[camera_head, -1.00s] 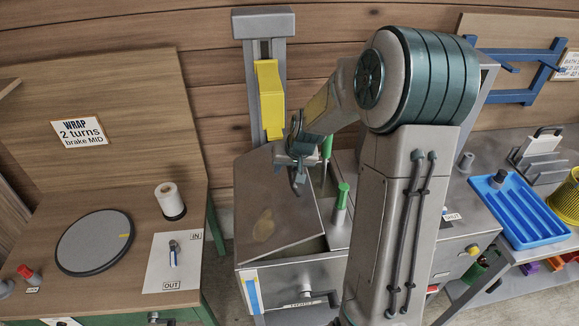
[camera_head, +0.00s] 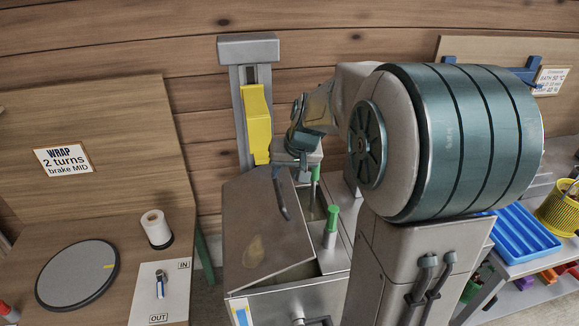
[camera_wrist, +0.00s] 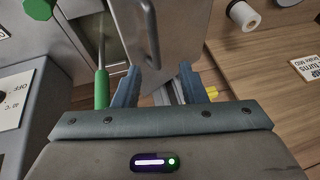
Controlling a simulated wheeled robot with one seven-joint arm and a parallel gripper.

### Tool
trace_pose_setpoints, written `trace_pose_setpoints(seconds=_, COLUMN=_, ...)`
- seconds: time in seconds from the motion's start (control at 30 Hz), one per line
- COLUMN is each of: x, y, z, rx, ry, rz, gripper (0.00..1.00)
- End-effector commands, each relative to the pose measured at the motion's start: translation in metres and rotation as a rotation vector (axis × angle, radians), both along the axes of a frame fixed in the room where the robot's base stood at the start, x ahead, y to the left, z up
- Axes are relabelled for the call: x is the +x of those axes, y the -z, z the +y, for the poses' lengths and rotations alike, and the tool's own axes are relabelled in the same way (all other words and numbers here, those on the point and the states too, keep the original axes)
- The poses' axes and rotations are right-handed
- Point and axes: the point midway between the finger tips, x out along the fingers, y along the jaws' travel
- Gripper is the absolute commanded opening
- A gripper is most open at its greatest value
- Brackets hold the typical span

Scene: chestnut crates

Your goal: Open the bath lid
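The bath lid (camera_head: 250,235) is a grey metal panel with a brownish smudge, raised and tilted over the bath. Its bar handle (camera_head: 281,193) is on the upper right part of the face. My gripper (camera_head: 303,165) is at the lid's upper right corner, just above the handle. In the wrist view the two blue-grey fingers (camera_wrist: 160,86) are apart, and the lid (camera_wrist: 182,35) and handle (camera_wrist: 149,35) reach down toward the gap between them. I see nothing clamped. Whether a finger touches the lid is unclear. The bath's opening (camera_head: 312,205) shows partly beside the lid.
Green-handled tools (camera_head: 331,222) stand right of the lid. A yellow block (camera_head: 257,125) sits on the grey column behind. A wooden wrapping bench (camera_head: 110,225) with a turntable and white roll is on the left. A blue tray (camera_head: 522,238) is on the right.

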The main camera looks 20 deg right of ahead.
Motion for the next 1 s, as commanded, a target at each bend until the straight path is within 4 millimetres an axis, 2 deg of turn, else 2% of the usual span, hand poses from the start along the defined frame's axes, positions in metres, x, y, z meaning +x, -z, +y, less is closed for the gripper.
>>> trace_pose_setpoints(seconds=0.2, x=-0.01, y=-0.021, z=-0.002, rx=0.0, ry=-0.001, rz=0.0, gripper=0.38)
trace_pose_setpoints(seconds=0.53, x=-0.011, y=-0.025, z=-0.003, rx=0.001, ry=-0.002, rz=0.002, gripper=0.38)
trace_pose_setpoints(seconds=0.57, x=-0.011, y=-0.025, z=-0.003, rx=0.001, ry=-0.002, rz=0.002, gripper=0.35)
trace_pose_setpoints(seconds=0.67, x=-0.014, y=-0.025, z=0.0, rx=-0.005, ry=-0.005, rz=0.004, gripper=0.07)
trace_pose_setpoints(seconds=0.7, x=-0.018, y=-0.025, z=0.003, rx=-0.01, ry=-0.011, rz=0.008, gripper=0.0)
trace_pose_setpoints(seconds=0.77, x=-0.029, y=-0.026, z=0.01, rx=-0.026, ry=-0.023, rz=0.017, gripper=0.0)
trace_pose_setpoints(seconds=0.83, x=-0.047, y=-0.027, z=0.021, rx=-0.054, ry=-0.042, rz=0.032, gripper=0.0)
trace_pose_setpoints(seconds=1.0, x=-0.114, y=-0.027, z=0.047, rx=-0.13, ry=-0.095, rz=0.072, gripper=0.0)
